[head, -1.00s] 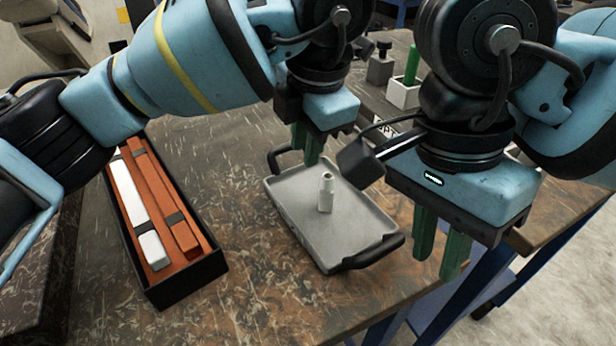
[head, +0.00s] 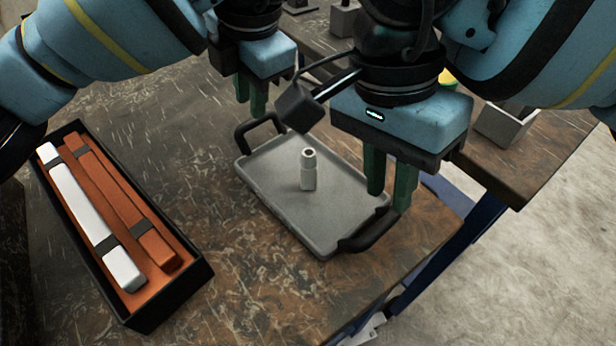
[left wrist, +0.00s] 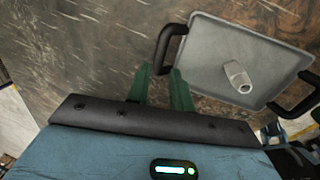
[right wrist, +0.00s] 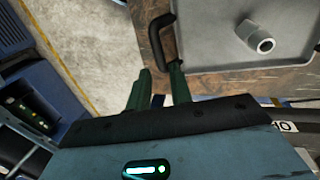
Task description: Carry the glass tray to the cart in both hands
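The grey tray (head: 270,205) lies flat on the brown table, with a black handle at each end. A small pale cylindrical piece with a hollow top (head: 308,170) stands upright on it. My left gripper (head: 250,102) is open and empty, close to the far-left handle (head: 262,130); the left wrist view shows that handle (left wrist: 168,48) just beyond the fingertips. My right gripper (head: 388,198) is open and empty, over the near-right handle (head: 370,232); the right wrist view shows that handle (right wrist: 158,40) by the fingertips. I cannot pick out the cart with certainty.
A black open box (head: 140,318) with a white bar and an orange bar lies left of the tray. A pale square holder (head: 505,125) stands at the back right. The table edge runs close to the tray's right end. Bare tabletop lies between box and tray.

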